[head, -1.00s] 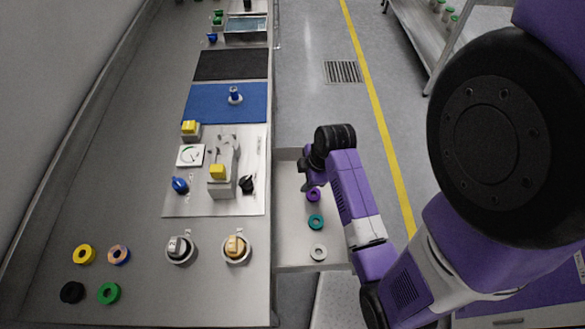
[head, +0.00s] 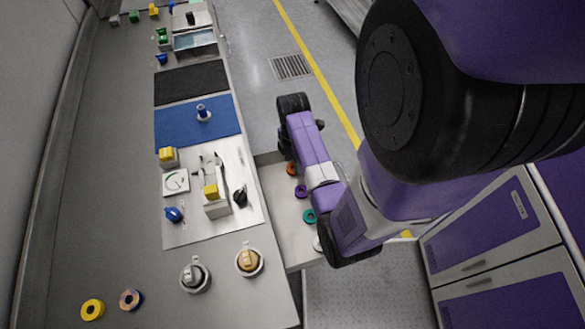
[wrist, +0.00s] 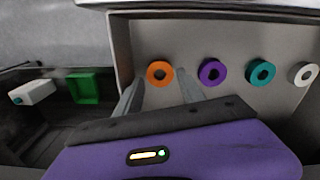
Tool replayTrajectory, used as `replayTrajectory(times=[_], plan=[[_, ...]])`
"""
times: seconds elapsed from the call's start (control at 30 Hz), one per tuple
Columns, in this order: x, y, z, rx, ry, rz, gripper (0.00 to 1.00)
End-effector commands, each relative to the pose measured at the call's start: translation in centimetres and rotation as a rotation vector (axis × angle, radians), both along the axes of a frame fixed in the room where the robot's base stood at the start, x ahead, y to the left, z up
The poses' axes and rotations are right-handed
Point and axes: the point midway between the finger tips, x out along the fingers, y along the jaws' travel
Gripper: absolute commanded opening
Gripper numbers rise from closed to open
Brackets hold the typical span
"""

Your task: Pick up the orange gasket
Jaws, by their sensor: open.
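The orange gasket (wrist: 160,73) is a small ring lying in the open drawer, at the left end of a row of rings in the wrist view. It also shows in the head view (head: 291,168), close beside my arm. My gripper (wrist: 158,80) is open, with one finger on each side of the orange gasket in the picture. The fingers are apart from each other and nothing is held. Whether the fingertips are level with the gasket or above it cannot be told. In the head view my arm hides the gripper's fingers.
Purple (wrist: 212,72), teal (wrist: 262,73) and white (wrist: 302,74) rings lie to the right in the same drawer (wrist: 235,28). The drawer walls surround them. A green bin (wrist: 84,87) is at the left. The workbench (head: 100,200) with several knobs stands left of the drawer.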

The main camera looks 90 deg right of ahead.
Motion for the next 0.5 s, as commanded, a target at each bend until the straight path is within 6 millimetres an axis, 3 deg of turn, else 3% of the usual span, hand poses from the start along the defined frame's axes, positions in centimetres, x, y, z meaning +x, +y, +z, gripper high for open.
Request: replayTrajectory(times=[0.2, 0.47, 0.5], plan=[[0.0, 0.0, -2.4, 0.000, 0.000, 0.000, 0.46], [0.1, 0.0, -2.6, -0.001, 0.000, 0.000, 0.46], [0.1, 0.0, -2.6, -0.001, 0.000, 0.000, 0.38]])
